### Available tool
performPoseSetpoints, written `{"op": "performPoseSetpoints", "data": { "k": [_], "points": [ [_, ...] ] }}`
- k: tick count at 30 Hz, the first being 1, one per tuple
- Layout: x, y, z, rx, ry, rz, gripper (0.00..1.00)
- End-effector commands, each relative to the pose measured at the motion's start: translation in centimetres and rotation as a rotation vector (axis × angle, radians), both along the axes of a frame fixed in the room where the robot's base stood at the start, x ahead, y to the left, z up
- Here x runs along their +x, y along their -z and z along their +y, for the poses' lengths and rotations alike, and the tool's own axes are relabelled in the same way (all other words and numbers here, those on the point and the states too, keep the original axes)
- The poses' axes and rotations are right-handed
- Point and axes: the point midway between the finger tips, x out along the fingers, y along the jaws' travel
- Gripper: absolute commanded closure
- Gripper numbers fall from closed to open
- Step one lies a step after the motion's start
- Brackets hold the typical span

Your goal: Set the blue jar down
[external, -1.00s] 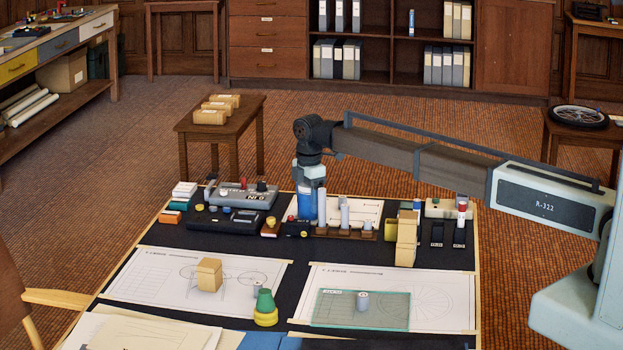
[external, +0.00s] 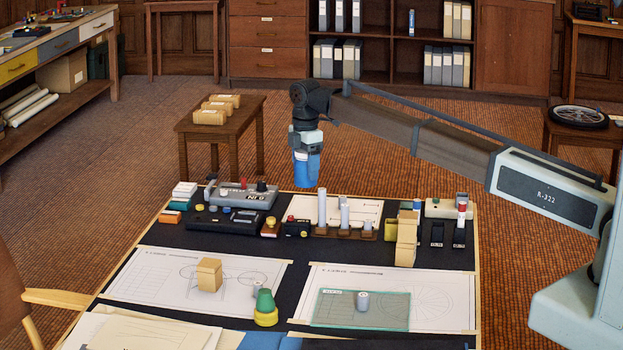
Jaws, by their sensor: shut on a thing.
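The blue jar (external: 307,173) hangs upright in my gripper (external: 307,153), which is shut on its upper part. The jar is in the air near the far edge of the drafting table, above and a little left of a row of pale cylinders. Its underside is clear of the table (external: 232,252) in this view. The fingertips are small here and partly merge with the jar.
Pale cylinders (external: 344,216) stand in a brown rack below the jar. A grey device (external: 241,196) is to the left.

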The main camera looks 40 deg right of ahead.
Motion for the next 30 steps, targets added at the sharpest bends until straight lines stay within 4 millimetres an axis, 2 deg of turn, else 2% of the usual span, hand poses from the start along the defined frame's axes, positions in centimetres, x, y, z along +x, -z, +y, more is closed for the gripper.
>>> {"op": "performPoseSetpoints", "data": {
  "k": [5, 18, 22, 27, 30],
  "points": [
    [-1.6, 0.0, 5.6, 0.0, -0.063, 0.0, 0.8],
    [-7.0, 0.1, 23.5, -0.001, -0.262, 0.003, 0.8],
    [-8.3, 0.1, 27.4, -0.002, -0.301, 0.004, 0.8],
    [-9.3, 0.1, 31.2, -0.002, -0.311, 0.004, 0.8],
    [-8.6, 0.1, 32.6, -0.002, -0.263, 0.003, 0.8]
  ]
}}
